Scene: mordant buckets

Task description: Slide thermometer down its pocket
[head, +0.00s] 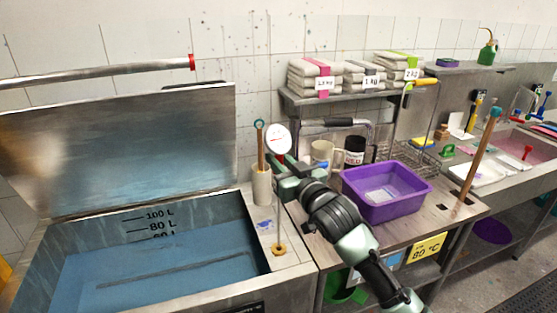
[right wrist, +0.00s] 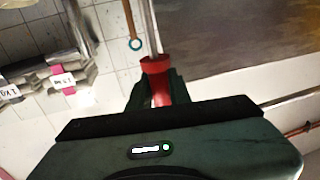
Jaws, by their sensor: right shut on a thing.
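The thermometer has a round white dial (head: 278,138) and a thin upright stem, seen in the head view. My right gripper (head: 283,168) is shut on it just below the dial. In the right wrist view, a red collar (right wrist: 157,68) sits between the fingers, with the grey metal stem (right wrist: 149,28) running away from it. In the head view, a yellow ring (head: 279,249) lies on the steel ledge below the thermometer, perhaps the pocket mouth. I cannot tell whether the stem's tip is in the ring or above it. My left gripper is out of view.
A steel vat (head: 270,277) of blue liquid stands at left, its lid (head: 140,145) raised.

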